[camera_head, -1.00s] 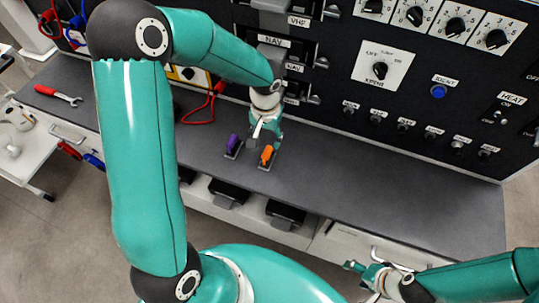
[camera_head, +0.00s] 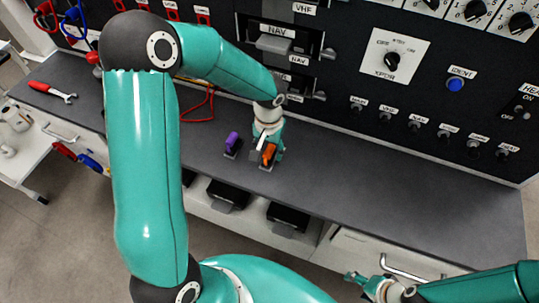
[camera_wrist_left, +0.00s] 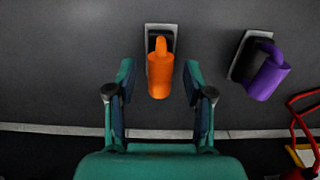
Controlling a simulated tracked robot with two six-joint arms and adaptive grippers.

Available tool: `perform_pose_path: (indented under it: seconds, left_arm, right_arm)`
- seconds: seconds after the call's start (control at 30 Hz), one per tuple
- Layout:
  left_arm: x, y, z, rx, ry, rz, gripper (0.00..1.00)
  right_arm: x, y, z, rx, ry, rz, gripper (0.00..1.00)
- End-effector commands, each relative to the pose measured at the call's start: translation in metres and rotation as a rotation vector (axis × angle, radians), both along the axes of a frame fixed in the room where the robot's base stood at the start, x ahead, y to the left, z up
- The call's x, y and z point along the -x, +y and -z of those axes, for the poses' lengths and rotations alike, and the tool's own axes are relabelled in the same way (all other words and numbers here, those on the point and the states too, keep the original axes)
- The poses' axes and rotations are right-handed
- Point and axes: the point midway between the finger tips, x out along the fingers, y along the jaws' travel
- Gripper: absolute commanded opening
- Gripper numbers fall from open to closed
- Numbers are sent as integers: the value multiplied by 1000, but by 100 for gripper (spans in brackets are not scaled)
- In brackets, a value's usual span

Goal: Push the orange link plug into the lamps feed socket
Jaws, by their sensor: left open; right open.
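The orange link plug (camera_head: 268,153) stands in a small grey holder on the dark bench, and it also shows in the left wrist view (camera_wrist_left: 160,70). My left gripper (camera_head: 268,147) is directly over it. In the left wrist view my left gripper (camera_wrist_left: 160,92) is open, with one finger on each side of the orange plug and gaps between. My right gripper (camera_head: 362,282) is open and empty at the lower right, in front of the bench. I cannot make out the lamps feed socket in these views.
A purple plug (camera_head: 232,141) in its own holder stands close to the left of the orange one. A red-handled wrench (camera_head: 52,91) lies at the far left. The bench (camera_head: 400,184) to the right is clear below the black panel.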

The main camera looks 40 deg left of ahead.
Motion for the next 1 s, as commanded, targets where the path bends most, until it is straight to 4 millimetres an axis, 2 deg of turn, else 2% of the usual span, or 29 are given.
perform_pose_path:
  seconds: [0.93, 0.97, 1.0]
  left_arm:
    - [0, 0, 0, 0, 0, 0, 52]
    - [0, 0, 0, 0, 0, 0, 50]
    - [0, 0, 0, 0, 0, 0, 44]
  right_arm:
    - [0, 0, 9, 0, 0, 0, 65]
    - [0, 0, 9, 0, 0, 0, 65]
    - [0, 0, 9, 0, 0, 0, 65]
